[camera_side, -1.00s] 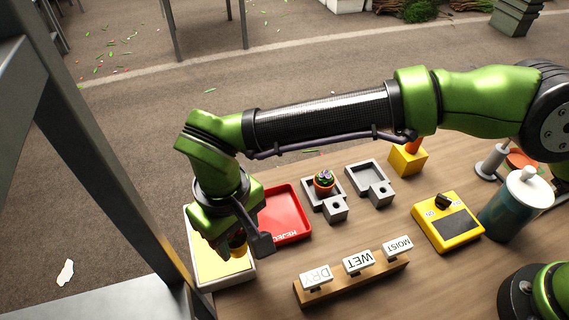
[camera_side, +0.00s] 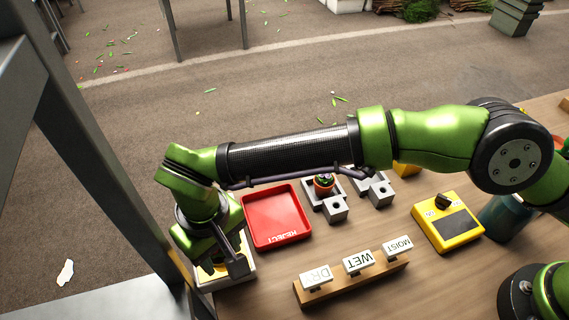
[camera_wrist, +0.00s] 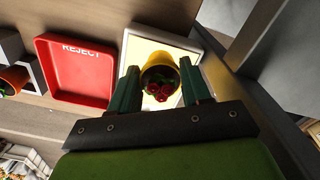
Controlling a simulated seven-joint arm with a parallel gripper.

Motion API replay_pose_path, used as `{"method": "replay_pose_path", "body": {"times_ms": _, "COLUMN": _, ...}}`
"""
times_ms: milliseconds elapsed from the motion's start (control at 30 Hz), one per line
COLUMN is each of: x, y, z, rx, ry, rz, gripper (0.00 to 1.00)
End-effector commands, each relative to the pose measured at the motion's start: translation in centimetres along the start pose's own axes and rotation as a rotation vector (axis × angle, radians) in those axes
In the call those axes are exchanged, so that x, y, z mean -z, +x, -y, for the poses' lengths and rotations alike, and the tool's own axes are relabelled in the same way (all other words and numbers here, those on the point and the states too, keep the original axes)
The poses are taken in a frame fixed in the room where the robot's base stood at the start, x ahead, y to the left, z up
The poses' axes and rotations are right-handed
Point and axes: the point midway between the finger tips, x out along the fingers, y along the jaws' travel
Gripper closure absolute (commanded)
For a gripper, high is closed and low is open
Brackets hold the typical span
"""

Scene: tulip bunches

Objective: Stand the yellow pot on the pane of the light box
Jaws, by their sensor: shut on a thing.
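The yellow pot (camera_wrist: 158,76) holds red blooms and sits between the two fingers of my gripper (camera_wrist: 159,68) in the wrist view. The fingers are shut on it from both sides. The light box (camera_wrist: 136,50) has a white frame and a bright, pale yellow pane, and it lies under the pot. In the side view my gripper (camera_side: 222,264) is low over the light box (camera_side: 235,281), and the pot is mostly hidden by my gripper. I cannot tell whether the pot's base touches the pane.
A red REJECT tray (camera_side: 276,217) lies beside the light box. A terracotta pot (camera_side: 324,183) stands on a grey holder, with another grey holder (camera_side: 374,190) to its right. The WET sign (camera_side: 359,262) stands among signs on a wooden bar. A yellow device (camera_side: 447,222) is at right.

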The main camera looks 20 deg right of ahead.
Motion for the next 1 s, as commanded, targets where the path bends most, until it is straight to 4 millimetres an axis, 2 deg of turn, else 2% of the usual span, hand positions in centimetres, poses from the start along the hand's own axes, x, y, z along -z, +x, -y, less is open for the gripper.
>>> {"method": "replay_pose_path", "body": {"times_ms": 33, "x": 0.0, "y": 0.2, "z": 0.0, "rx": -0.001, "ry": 0.000, "rz": 0.001, "gripper": 0.83}}
{"method": "replay_pose_path", "body": {"times_ms": 67, "x": 0.0, "y": 0.2, "z": 0.0, "rx": 0.000, "ry": 0.000, "rz": 0.001, "gripper": 0.50}}
{"method": "replay_pose_path", "body": {"times_ms": 200, "x": 0.0, "y": 0.2, "z": 0.0, "rx": -0.001, "ry": 0.000, "rz": 0.001, "gripper": 0.28}}
{"method": "replay_pose_path", "body": {"times_ms": 567, "x": 0.0, "y": -0.3, "z": 0.0, "rx": 0.000, "ry": 0.000, "rz": -0.001, "gripper": 0.27}}
{"method": "replay_pose_path", "body": {"times_ms": 667, "x": 0.1, "y": -1.4, "z": 0.0, "rx": 0.000, "ry": 0.000, "rz": -0.003, "gripper": 0.27}}
{"method": "replay_pose_path", "body": {"times_ms": 1000, "x": 0.0, "y": -8.8, "z": 0.1, "rx": 0.001, "ry": 0.000, "rz": -0.004, "gripper": 0.27}}
